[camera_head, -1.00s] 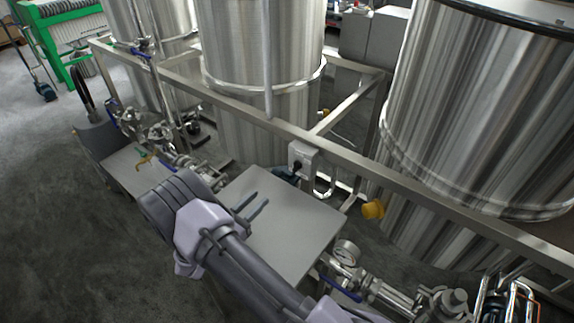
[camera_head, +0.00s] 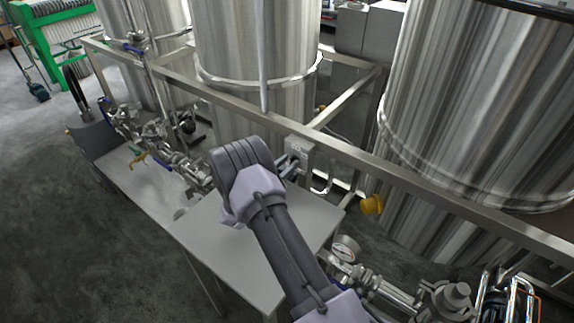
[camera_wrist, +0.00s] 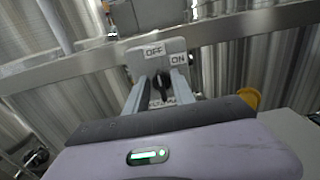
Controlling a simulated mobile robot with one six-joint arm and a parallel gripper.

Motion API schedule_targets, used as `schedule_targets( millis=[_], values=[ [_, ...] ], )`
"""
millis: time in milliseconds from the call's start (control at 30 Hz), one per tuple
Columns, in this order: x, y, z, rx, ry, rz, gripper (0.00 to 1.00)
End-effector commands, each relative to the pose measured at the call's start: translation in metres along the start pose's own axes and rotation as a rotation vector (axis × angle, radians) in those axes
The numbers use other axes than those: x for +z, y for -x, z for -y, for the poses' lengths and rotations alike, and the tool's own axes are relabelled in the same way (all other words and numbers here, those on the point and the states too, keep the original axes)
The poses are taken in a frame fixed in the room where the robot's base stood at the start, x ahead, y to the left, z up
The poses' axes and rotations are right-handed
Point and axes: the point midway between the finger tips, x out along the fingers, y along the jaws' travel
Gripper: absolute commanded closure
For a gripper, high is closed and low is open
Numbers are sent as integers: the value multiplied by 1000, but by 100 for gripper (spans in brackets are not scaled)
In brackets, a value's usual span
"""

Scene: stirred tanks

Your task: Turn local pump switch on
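The local pump switch is a grey box (camera_head: 300,150) fixed to the steel frame rail. It also shows in the wrist view (camera_wrist: 160,57), with OFF and ON labels and a black knob (camera_wrist: 161,84). The knob stands roughly upright, nearer the OFF label (camera_wrist: 154,50) than the ON label (camera_wrist: 178,58). My gripper (camera_wrist: 160,85) is at the switch, its two fingers apart, one on each side of the knob. I cannot tell whether the fingers touch the knob. In the head view my gripper (camera_head: 290,166) is partly hidden behind my wrist.
A steel rail (camera_head: 400,178) runs across behind the switch, with large steel tanks (camera_head: 255,60) beyond. A flat grey table (camera_head: 240,255) lies below my arm. A yellow cap (camera_head: 372,204), a gauge (camera_head: 345,248) and pipework are to the right.

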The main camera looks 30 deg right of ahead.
Motion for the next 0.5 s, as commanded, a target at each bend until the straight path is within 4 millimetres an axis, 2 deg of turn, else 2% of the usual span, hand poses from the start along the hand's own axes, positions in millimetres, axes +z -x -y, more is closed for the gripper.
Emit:
schedule_targets(
  millis=[100, 267, 500],
  values=[
    [0, 0, 0, 0, 0, 0, 70],
    [0, 0, 0, 0, 0, 0, 100],
    [0, 0, 0, -1, -1, 0, 100]
  ],
)
